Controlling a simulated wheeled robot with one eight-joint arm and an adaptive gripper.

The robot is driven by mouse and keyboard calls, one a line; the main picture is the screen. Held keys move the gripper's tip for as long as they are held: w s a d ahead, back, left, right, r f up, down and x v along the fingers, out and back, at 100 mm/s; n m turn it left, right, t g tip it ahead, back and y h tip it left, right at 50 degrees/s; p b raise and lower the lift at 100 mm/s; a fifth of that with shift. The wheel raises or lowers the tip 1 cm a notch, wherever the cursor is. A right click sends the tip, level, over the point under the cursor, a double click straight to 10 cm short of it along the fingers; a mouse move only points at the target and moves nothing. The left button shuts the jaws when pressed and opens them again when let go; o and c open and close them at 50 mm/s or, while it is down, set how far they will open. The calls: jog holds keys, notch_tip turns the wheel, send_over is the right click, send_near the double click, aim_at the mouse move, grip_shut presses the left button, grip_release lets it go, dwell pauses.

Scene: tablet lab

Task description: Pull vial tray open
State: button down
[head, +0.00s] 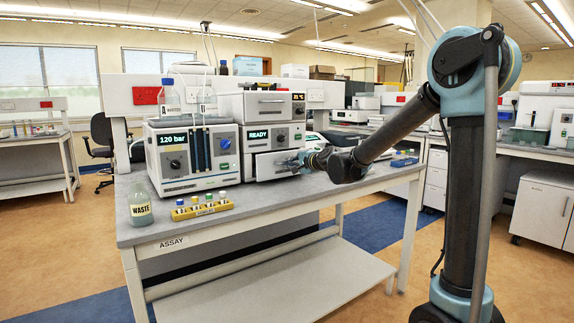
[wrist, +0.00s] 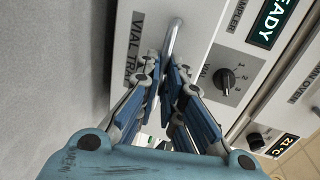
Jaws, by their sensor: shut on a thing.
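The vial tray (wrist: 138,48) is a pale drawer front marked "VIAL TRAY", with a metal bar handle (wrist: 174,36). In the head view, the tray front (head: 268,166) is low on the sampler (head: 257,138), whose display reads READY. My gripper (wrist: 168,72) is shut on the handle, its blue-padded fingers around the bar. In the head view, my gripper (head: 303,161) comes in from the right and hides the tray's right part.
The pump unit (head: 185,155) reading 120 bar stands left of the sampler on the assay bench (head: 240,205). A waste bottle (head: 141,206) and a yellow vial rack (head: 203,211) stand at the front left. A blue rack (head: 404,162) lies right. The bench before the tray is clear.

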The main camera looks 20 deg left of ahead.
jog(key=v, duration=0.3)
jog(key=f+v, duration=0.1)
jog(key=v, duration=0.2)
jog(key=shift+s+d+f, duration=0.15)
jog(key=shift+s+d, duration=0.05)
jog(key=shift+s, duration=0.05)
jog(key=c, duration=1.7)
grip_release()
jog(key=shift+d, duration=0.1)
jog(key=shift+v, duration=5.85)
